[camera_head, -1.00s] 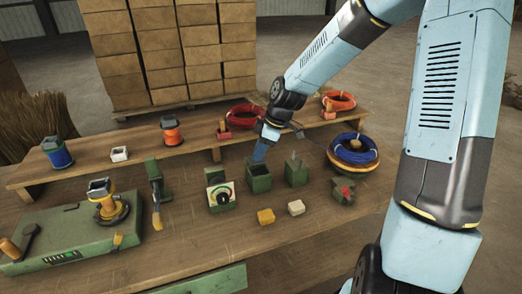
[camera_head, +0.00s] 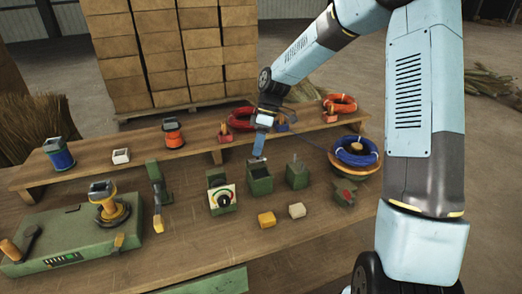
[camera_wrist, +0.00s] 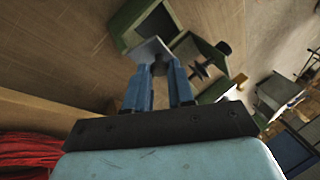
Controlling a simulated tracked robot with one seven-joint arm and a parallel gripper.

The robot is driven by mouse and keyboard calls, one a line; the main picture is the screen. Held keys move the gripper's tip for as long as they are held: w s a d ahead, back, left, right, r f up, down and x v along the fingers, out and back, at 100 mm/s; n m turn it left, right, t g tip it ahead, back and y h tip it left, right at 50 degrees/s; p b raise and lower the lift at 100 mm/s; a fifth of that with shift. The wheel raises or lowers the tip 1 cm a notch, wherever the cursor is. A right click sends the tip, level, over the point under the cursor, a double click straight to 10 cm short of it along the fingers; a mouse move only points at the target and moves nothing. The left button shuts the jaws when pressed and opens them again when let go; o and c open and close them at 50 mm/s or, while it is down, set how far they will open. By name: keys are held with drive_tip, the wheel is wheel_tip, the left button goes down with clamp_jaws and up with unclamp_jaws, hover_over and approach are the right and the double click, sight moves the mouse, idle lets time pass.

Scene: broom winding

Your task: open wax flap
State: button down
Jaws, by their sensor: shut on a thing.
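Several small green boxes stand on the workbench. In the wrist view the blue fingers (camera_wrist: 160,75) are shut on a thin, pale grey plate, which looks like the wax flap (camera_wrist: 150,50). The flap is tilted up beside a dark box opening (camera_wrist: 155,22). Whether it is still joined to the box is hidden by the fingers.
Another green box with a thin post (camera_head: 297,174) stands close to the right. A blue coil (camera_head: 356,151) is farther right.

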drive_tip(key=w+g, duration=0.1)
drive_tip(key=g, duration=0.2)
drive_tip(key=w+f+m+g+h, duration=0.1)
drive_tip(key=w+g, duration=0.1)
drive_tip(key=g, duration=0.1)
drive_tip(key=w+a+m+g, duration=0.1)
drive_tip(key=g, duration=0.2)
drive_tip(key=shift+w+f+g+h, duration=0.3)
drive_tip(key=shift+h, duration=0.1)
drive_tip(key=shift+a, duration=0.1)
drive_tip(key=c, duration=1)
unclamp_jaws()
